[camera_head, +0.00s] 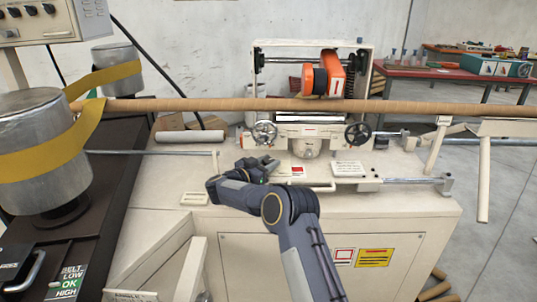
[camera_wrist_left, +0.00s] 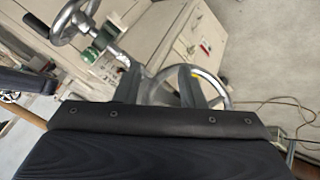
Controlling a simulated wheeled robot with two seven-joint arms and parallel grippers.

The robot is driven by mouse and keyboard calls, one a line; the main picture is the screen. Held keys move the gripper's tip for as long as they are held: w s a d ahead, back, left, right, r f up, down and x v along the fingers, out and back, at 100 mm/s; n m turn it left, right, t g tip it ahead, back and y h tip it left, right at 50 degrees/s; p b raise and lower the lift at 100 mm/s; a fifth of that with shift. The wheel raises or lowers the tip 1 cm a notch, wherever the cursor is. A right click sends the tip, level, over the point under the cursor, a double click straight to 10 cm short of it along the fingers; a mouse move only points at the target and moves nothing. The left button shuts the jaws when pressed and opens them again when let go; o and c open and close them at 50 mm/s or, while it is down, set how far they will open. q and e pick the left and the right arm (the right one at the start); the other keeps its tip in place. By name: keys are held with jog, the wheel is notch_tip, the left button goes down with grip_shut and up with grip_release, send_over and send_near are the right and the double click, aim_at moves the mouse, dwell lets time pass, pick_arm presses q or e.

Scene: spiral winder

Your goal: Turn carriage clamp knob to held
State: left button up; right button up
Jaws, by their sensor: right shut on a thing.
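My right gripper (camera_head: 258,166) is at the front of the winder carriage (camera_head: 325,130), just below the left handwheel (camera_head: 264,133). It is shut on a small part there, in the place of the carriage clamp knob. The fingers hide most of that part, so its pointer and setting cannot be read.
A long brown tube (camera_head: 400,106) runs across above the carriage. A second black handwheel (camera_head: 357,133) is at the right. A metal drum with a yellow belt (camera_head: 45,150) stands at left. The cream machine top (camera_head: 400,205) is clear at front right.

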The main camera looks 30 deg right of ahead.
jog(key=shift+w+m+g+h+p, duration=0.1)
jog(key=shift+m+g+h+p, duration=0.3)
jog(key=shift+m+g, duration=1)
jog(key=shift+f+g, duration=0.1)
jog(key=shift+g, duration=0.8)
jog(key=o, duration=1)
jog(key=a, duration=0.7)
jog(key=shift+a, duration=0.4)
